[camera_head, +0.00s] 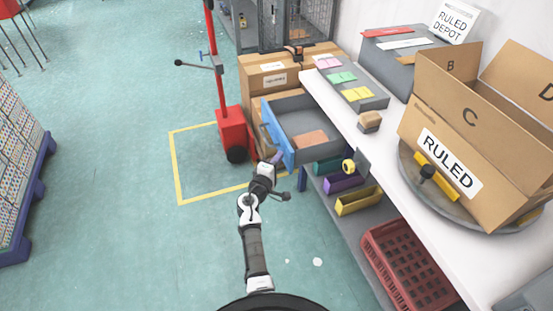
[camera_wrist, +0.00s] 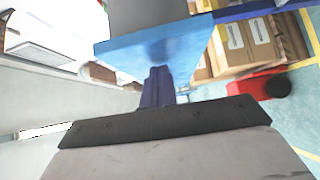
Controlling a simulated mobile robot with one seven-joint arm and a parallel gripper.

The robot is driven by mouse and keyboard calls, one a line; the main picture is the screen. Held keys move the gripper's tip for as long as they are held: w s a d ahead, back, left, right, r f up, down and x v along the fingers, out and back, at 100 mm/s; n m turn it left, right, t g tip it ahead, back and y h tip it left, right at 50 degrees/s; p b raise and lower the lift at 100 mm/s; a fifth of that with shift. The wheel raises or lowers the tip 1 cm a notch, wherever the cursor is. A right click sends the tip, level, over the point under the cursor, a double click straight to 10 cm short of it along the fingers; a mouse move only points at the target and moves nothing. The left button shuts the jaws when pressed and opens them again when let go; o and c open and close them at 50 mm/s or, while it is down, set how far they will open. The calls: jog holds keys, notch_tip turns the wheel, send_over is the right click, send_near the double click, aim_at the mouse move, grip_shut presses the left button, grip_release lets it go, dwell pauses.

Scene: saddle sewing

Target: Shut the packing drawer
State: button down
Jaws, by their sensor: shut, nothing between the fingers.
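The packing drawer (camera_head: 287,112) is grey inside with a blue front (camera_head: 277,134), and it is pulled out from under the white bench. A brown flat item (camera_head: 310,140) lies in it. The blue front also shows in the wrist view (camera_wrist: 190,45), directly beyond the fingers. My gripper (camera_head: 277,157) is at the outer side of the drawer front, near its lower end. Its fingers are together and empty, and they show dark purple in the wrist view (camera_wrist: 157,86). I cannot tell whether they touch the front.
The white bench (camera_head: 385,160) carries a large RULED carton (camera_head: 450,150) on a round turntable. Below are coloured bins (camera_head: 358,201) and a red crate (camera_head: 405,265). A red lift (camera_head: 232,130) and stacked cartons (camera_head: 268,75) stand beyond the drawer.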

aim_at(331, 149)
jog(key=w+d+b, duration=0.1)
jog(key=w+d, duration=0.1)
jog(key=d, duration=0.4)
jog(key=w+d+b, duration=0.1)
jog(key=w+d, duration=0.1)
jog(key=d, duration=0.5)
jog(key=w+d+b, duration=0.1)
jog(key=w+d, duration=0.1)
jog(key=d, duration=0.4)
jog(key=shift+d+b, duration=0.15)
jog(key=shift+b, duration=0.2)
jog(key=shift+w+d+r, duration=0.1)
jog(key=shift+d, duration=0.15)
